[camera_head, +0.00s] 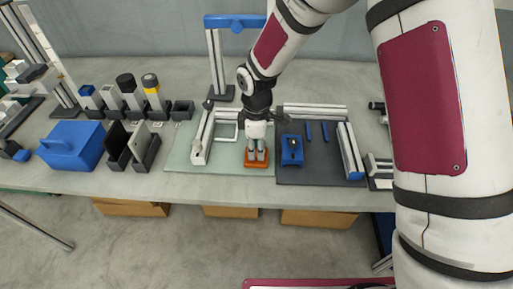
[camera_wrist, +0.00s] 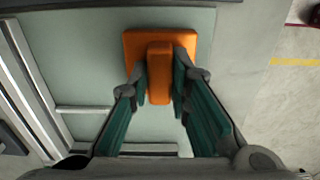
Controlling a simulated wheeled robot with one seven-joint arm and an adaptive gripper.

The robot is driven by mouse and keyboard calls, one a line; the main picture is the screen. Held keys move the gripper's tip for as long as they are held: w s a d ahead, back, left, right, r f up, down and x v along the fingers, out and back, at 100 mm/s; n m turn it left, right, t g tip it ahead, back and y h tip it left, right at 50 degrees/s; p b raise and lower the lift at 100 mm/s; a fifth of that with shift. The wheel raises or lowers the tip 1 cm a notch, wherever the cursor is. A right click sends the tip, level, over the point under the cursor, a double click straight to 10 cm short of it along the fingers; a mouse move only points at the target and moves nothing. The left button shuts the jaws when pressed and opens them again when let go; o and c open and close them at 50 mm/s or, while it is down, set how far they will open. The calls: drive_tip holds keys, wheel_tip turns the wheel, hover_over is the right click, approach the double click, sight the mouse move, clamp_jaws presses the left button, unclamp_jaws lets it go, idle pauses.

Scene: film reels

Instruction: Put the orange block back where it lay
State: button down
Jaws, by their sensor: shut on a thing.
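The orange block (camera_wrist: 160,42) has a flat square base with a raised grip in its middle. My gripper (camera_wrist: 160,88) is shut on that raised grip, with one finger on each side. In the head view the orange block (camera_head: 257,164) is below my gripper (camera_head: 257,150), at the front edge of the pale green mat (camera_head: 190,163). I cannot tell whether its base touches the mat or is held just above it. My fingers hide part of it.
A dark mat (camera_head: 310,176) with a blue fixture (camera_head: 292,150) lies just right. Metal rails (camera_head: 203,137) border the mats. A blue box (camera_head: 72,146) and black holders (camera_head: 143,147) stand to the left. The table's front edge (camera_head: 150,199) is close.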

sight(256, 149)
drive_tip(key=shift+f, duration=0.15)
drive_tip(key=c, duration=1.5)
unclamp_jaws()
wheel_tip(256, 149, up, 12)
drive_tip(key=s+d+r+m+t, duration=0.1)
drive_tip(key=s+d+r+m, duration=0.25)
drive_tip(key=d+r, duration=0.35)
drive_tip(key=s+d+r+m+t, duration=0.1)
drive_tip(key=s+d+r+m, duration=0.2)
drive_tip(key=s, duration=0.3)
drive_tip(key=s+d+r+m+t, duration=0.1)
drive_tip(key=s+d+r+m, duration=0.2)
drive_tip(key=s+d+m, duration=0.3)
drive_tip(key=s+d+r+m+t+b, duration=0.1)
drive_tip(key=s+d+r+m, duration=0.2)
drive_tip(key=s, duration=0.4)
drive_tip(key=shift+s+d+r+m+t, duration=0.1)
drive_tip(key=shift+d+m+t, duration=0.1)
drive_tip(key=shift+d+m, duration=0.25)
drive_tip(key=shift+s+d+r+m+t, duration=0.1)
drive_tip(key=shift+d+m+t, duration=0.1)
drive_tip(key=shift+m, duration=0.4)
